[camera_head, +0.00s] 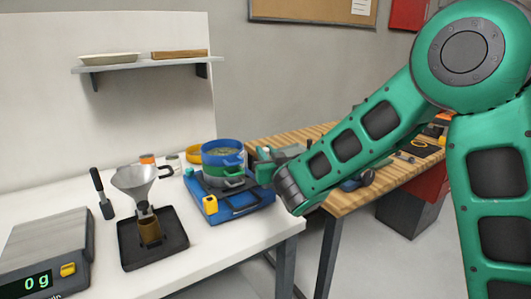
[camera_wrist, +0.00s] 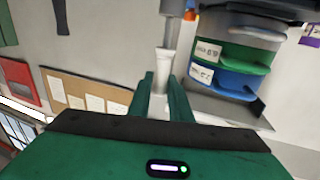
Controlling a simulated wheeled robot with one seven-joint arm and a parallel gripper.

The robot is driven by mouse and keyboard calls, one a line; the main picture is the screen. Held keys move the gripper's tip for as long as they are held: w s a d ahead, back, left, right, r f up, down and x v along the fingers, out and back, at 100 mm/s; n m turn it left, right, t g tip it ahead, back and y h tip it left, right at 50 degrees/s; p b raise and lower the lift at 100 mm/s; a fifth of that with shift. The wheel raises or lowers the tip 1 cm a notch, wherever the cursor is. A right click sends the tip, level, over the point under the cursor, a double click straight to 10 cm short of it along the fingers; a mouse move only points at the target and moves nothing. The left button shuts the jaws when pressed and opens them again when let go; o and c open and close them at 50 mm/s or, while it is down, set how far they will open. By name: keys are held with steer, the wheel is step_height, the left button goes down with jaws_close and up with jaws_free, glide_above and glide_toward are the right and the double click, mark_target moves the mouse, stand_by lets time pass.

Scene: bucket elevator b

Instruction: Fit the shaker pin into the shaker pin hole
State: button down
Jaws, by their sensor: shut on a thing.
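My gripper (camera_wrist: 162,80) shows in the wrist view with its two green fingers closed around a slim, pale shaker pin (camera_wrist: 164,62). The wrist picture is upside down. The pin's far end lines up with a grey cylindrical post (camera_wrist: 172,7) at the top edge. I cannot tell whether the pin touches the post or is inside it, and no hole is visible. In the head view, the blue shaker base (camera_head: 233,208) stands on the white table with a sieve stack (camera_head: 223,161) on it. My arm hides most of the gripper there, right beside the stack.
The labelled green and blue sieves (camera_wrist: 228,72) are close beside the pin in the wrist view. A funnel stand (camera_head: 140,182) and a scale (camera_head: 45,255) reading 0 g are on the left of the white table. A wooden table (camera_head: 345,200) stands behind my arm.

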steer(key=shift+f, duration=1.75)
steer(key=c, duration=1.5)
jaws_free()
steer(key=shift+c, duration=0.2)
steer(key=v, duration=1)
steer(key=shift+s, duration=0.2)
steer(key=shift+d, duration=0.2)
